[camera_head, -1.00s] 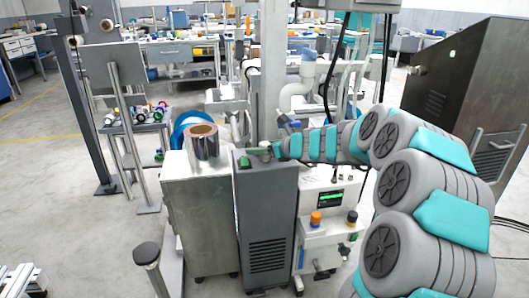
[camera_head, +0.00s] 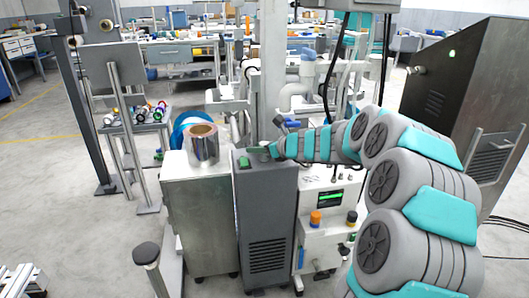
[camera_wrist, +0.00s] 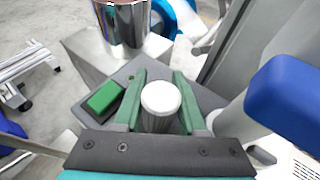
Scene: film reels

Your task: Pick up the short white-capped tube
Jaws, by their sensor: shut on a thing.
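The short white-capped tube (camera_wrist: 160,98) stands between my two green fingers in the wrist view, its round white cap facing the camera and its grey body below. My gripper (camera_wrist: 160,77) is shut on it, one finger on each side. The tube is over the top of the dark grey cabinet (camera_wrist: 118,73); I cannot tell whether its base touches that top. In the head view my gripper (camera_head: 270,152) is at the top of the same cabinet (camera_head: 266,215), and the tube is too small to make out clearly.
A green block (camera_wrist: 105,96) is on the cabinet top, left of my gripper. A shiny metallic roll (camera_head: 203,145) stands on the steel cabinet (camera_head: 200,215) to the left. A white machine (camera_head: 330,220) with orange and black knobs is close on the right. A blue part (camera_wrist: 285,100) is right of my gripper.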

